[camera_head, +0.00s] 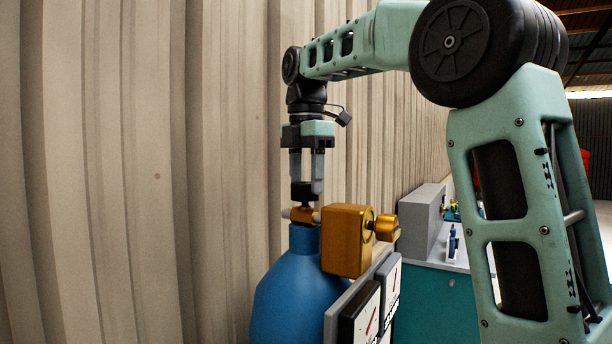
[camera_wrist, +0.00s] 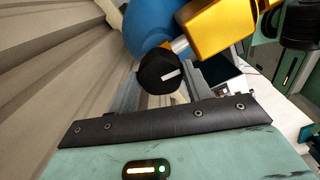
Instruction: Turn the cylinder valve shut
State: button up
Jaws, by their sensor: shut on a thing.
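A blue gas cylinder (camera_head: 297,283) stands upright beside the corrugated wall. On its neck is a brass valve with a black round handwheel (camera_head: 303,190) on top. My gripper (camera_head: 306,181) points straight down over the valve. Its two grey fingers are shut on the black handwheel, one on each side. In the wrist view the handwheel (camera_wrist: 160,71) shows a white mark on its top, between the fingers. The blue cylinder (camera_wrist: 155,25) is behind it there. A golden regulator block (camera_head: 346,240) with a round knob is fixed to the right of the valve; it also shows in the wrist view (camera_wrist: 216,28).
Gauge panels with dials (camera_head: 366,310) stand just in front and to the right of the cylinder. A teal bench (camera_head: 432,300) with a grey box (camera_head: 421,215) and small items is farther right. The corrugated wall (camera_head: 120,170) runs close behind the cylinder and limits room there.

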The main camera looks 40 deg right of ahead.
jog(key=m+p, duration=0.1)
jog(key=m, duration=0.3)
jog(key=shift+r+p, duration=0.15)
jog(key=shift+p, duration=0.25)
jog(key=m+p, duration=0.1)
jog(key=m, duration=0.3)
jog(key=shift+m, duration=0.4)
jog(key=m+p, duration=0.1)
jog(key=m, duration=0.3)
jog(key=shift+s+m+p, duration=0.1)
jog(key=shift+m+p, duration=0.2)
jog(key=m+p, duration=0.1)
jog(key=m, duration=0.3)
jog(key=shift+a+m, duration=0.1)
jog(key=shift+m, duration=0.2)
jog(key=m, duration=0.3)
jog(key=shift+m+p, duration=0.3)
jog(key=shift+p, duration=0.05)
jog(key=m, duration=0.4)
jog(key=shift+p, duration=0.4)
jog(key=m, duration=0.5)
jog(key=shift+a+p, duration=0.1)
jog(key=shift+p, duration=0.25)
jog(key=shift+m, duration=2)
